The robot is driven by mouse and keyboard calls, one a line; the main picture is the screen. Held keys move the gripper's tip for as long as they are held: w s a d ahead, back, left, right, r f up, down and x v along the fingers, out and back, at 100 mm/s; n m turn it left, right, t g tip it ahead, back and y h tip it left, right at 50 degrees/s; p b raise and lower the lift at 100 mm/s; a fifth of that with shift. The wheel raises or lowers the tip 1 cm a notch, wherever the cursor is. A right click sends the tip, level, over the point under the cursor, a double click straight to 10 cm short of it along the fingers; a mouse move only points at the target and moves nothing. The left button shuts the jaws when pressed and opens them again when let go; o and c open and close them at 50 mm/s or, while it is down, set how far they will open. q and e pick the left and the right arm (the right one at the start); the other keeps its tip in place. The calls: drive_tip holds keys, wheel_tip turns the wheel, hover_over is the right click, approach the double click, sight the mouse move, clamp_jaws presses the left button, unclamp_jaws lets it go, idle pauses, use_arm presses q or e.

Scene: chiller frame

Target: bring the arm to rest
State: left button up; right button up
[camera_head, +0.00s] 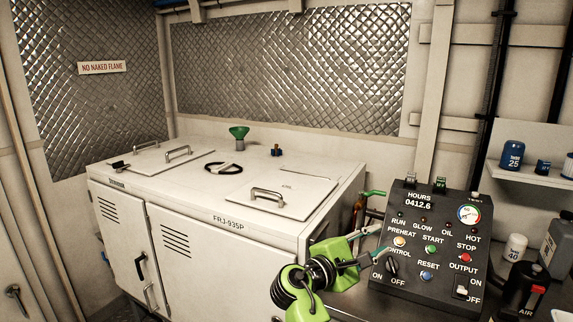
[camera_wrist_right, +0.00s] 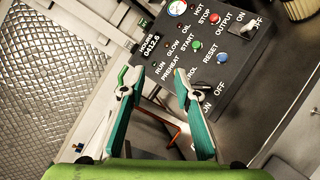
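My right gripper (camera_head: 376,244) is in front of the black control panel (camera_head: 428,232), at its left side near the preheat and control knobs. Its two teal fingers are apart with nothing between them, as the right wrist view shows (camera_wrist_right: 155,80). In that view the panel (camera_wrist_right: 205,55) lies beyond the fingertips; whether a fingertip touches it I cannot tell. My green right arm (camera_head: 308,290) comes up from the bottom of the head view. My left gripper is not in view.
A white chiller cabinet (camera_head: 185,240) with lidded top stands to the left. A white shelf (camera_head: 530,172) with blue cans is at the right. An air canister (camera_head: 522,290) and a white bottle (camera_head: 515,247) stand right of the panel.

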drive_tip(key=s+d+f+m+g+y, duration=0.25)
drive_tip(key=s+f, duration=0.45)
drive_tip(key=f, duration=0.5)
drive_tip(key=s+d+f+m+g+y, duration=0.3)
drive_tip(key=s+f, duration=0.4)
drive_tip(key=f, duration=0.6)
drive_tip(key=s+a+f+m+y, duration=0.1)
drive_tip(key=s+f+m+y, duration=0.4)
drive_tip(key=s, duration=0.7)
drive_tip(key=s+a+m+g+y, duration=0.2)
drive_tip(key=s+a+y, duration=0.2)
drive_tip(key=s, duration=1)
wheel_tip(320, 180, down, 28)
drive_tip(key=s+g, duration=0.1)
drive_tip(key=s, duration=0.2)
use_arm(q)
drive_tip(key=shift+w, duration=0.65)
use_arm(e)
drive_tip(key=s+d+f+g, duration=0.1)
drive_tip(key=s+d+f, duration=0.1)
drive_tip(key=s+f, duration=1.3)
drive_tip(key=shift+s+d+h, duration=0.2)
drive_tip(key=shift+s+h, duration=0.15)
drive_tip(key=shift+s, duration=0.15)
